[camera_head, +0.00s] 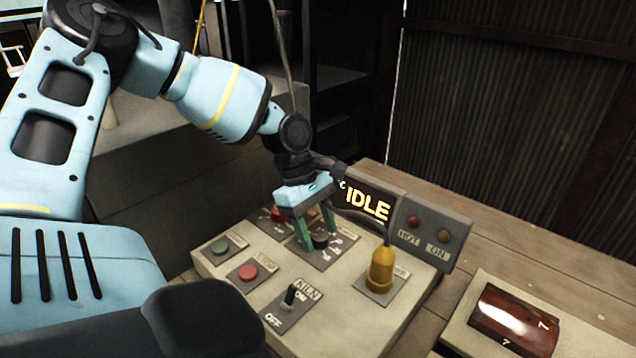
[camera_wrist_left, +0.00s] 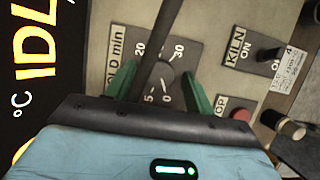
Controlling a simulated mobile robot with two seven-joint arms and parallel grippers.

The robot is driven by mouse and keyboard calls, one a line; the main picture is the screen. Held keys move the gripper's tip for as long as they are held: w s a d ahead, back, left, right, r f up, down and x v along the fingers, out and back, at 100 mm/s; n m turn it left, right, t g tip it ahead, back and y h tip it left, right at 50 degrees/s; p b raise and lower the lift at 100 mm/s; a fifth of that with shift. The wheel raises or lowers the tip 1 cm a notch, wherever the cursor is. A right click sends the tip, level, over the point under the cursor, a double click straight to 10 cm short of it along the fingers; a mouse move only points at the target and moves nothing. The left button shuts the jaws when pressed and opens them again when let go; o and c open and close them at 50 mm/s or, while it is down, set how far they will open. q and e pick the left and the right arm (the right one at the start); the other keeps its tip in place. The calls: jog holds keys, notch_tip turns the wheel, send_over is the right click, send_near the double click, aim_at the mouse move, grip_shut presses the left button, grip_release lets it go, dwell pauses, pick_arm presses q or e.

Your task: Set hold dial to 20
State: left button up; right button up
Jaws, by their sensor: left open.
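The hold dial (camera_head: 320,242) is a small black knob on a dark plate of the control panel. My left gripper (camera_head: 318,230) is over it, with its green fingers open. In the left wrist view the dial (camera_wrist_left: 163,80) lies between the two spread fingertips (camera_wrist_left: 160,88). I see no clear contact. The dial's plate reads "min", with 20 and 30 along its far edge and lower numbers near the gripper. A dark bar crosses the dial in that view, so its pointer setting cannot be read. My right gripper is not in view.
A display (camera_head: 367,204) reads IDLE.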

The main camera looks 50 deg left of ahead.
pick_arm(q)
jog(key=shift+c, duration=0.2)
jog(key=c, duration=0.9)
jog(key=shift+c, duration=0.2)
jog(key=shift+f, duration=0.1)
